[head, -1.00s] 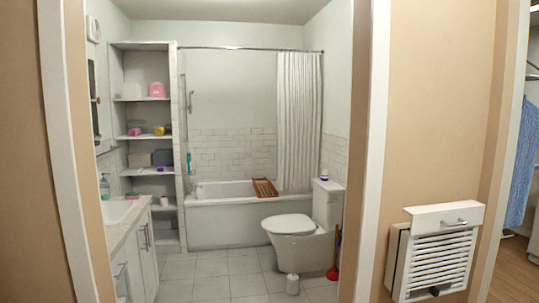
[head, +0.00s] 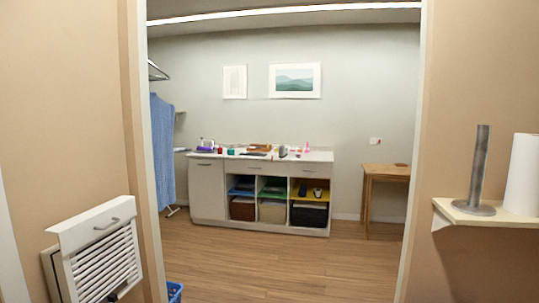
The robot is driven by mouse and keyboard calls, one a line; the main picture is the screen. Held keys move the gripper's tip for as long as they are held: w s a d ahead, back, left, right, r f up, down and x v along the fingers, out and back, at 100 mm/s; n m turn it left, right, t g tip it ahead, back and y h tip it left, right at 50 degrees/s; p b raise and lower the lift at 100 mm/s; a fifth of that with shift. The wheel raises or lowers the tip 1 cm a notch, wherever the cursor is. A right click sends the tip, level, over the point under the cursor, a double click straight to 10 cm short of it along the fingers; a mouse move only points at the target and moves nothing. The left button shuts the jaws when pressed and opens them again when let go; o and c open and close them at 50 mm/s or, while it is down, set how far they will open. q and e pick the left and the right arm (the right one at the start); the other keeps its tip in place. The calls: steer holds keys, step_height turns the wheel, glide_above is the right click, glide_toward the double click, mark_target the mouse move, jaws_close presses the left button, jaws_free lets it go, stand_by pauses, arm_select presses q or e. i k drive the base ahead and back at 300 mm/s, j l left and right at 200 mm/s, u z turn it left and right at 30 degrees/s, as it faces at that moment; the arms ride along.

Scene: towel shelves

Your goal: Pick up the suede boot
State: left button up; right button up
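No suede boot can be made out in the head view. Neither of my grippers is in the frame. Through a doorway I see a room with a white counter unit (head: 208,192) against the far wall. Its open cubbies hold trays and baskets, and small dark items in the right cubby (head: 310,190) are too small to identify.
A slatted white cabinet (head: 100,250) juts from the wall at left. A shelf (head: 470,217) with a paper roll (head: 522,176) sticks out at right. A blue basket (head: 174,291) stands just inside the doorway. A wooden table (head: 385,174) stands beyond. The wood floor (head: 275,268) is clear.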

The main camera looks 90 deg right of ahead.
mark_target(282, 153)
steer(key=z, duration=2.95)
steer(key=i+j+u, duration=0.15)
steer(key=i, duration=0.15)
steer(key=i+z, duration=0.1)
steer(key=i, duration=0.35)
steer(key=i+j+z, duration=0.1)
steer(key=i, duration=0.35)
steer(key=i+j+z, duration=0.1)
steer(key=i, duration=0.35)
steer(key=i+j+z, duration=0.15)
steer(key=i, duration=4.35)
